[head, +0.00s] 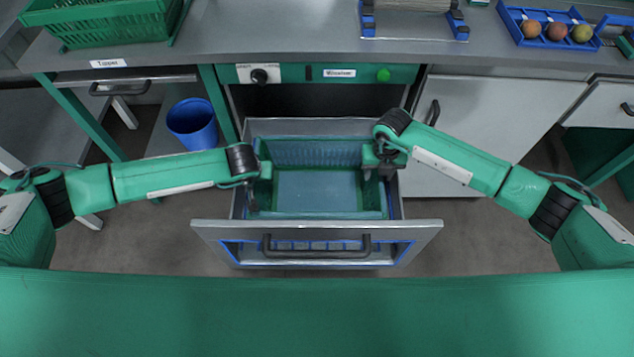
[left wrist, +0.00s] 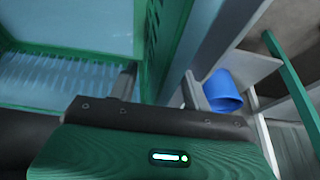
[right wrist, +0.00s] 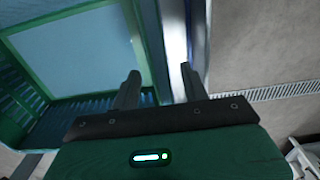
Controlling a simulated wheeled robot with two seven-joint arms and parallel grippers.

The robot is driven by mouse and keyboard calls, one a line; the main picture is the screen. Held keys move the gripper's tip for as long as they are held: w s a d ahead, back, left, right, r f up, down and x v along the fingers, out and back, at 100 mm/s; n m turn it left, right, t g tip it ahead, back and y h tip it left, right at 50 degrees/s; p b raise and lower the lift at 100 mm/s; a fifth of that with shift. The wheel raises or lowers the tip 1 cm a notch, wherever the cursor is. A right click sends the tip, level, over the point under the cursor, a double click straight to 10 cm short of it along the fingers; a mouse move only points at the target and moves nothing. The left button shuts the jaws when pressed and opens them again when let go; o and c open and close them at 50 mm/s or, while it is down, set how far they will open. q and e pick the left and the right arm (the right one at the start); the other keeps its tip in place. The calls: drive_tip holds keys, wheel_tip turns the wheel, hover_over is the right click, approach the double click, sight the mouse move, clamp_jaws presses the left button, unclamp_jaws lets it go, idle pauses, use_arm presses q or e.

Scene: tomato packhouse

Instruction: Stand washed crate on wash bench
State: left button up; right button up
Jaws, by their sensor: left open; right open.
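A green slatted crate (head: 312,153) sits in an open metal drawer (head: 420,231) below the grey bench top (head: 290,35). Its inside looks bluish and empty. My left gripper (head: 254,192) is open at the crate's left wall. In the left wrist view, that wall (left wrist: 166,40) runs between its two fingers (left wrist: 158,88). My right gripper (head: 383,165) is open at the right wall. In the right wrist view, the wall (right wrist: 150,40) passes between the fingers (right wrist: 158,84). The lower fingertips are hidden in the head view.
Another green crate (head: 100,22) stands at the bench's back left. A metal stand with blue ends (head: 413,24) and a blue tray of round fruit (head: 510,20) occupy the right. The bench middle is clear. A blue bucket (head: 192,122) stands left of the drawer.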

use_arm(q)
clamp_jaws()
use_arm(e)
clamp_jaws()
use_arm(q)
drive_tip(key=shift+r, duration=0.2)
use_arm(e)
drive_tip(key=shift+r, duration=0.2)
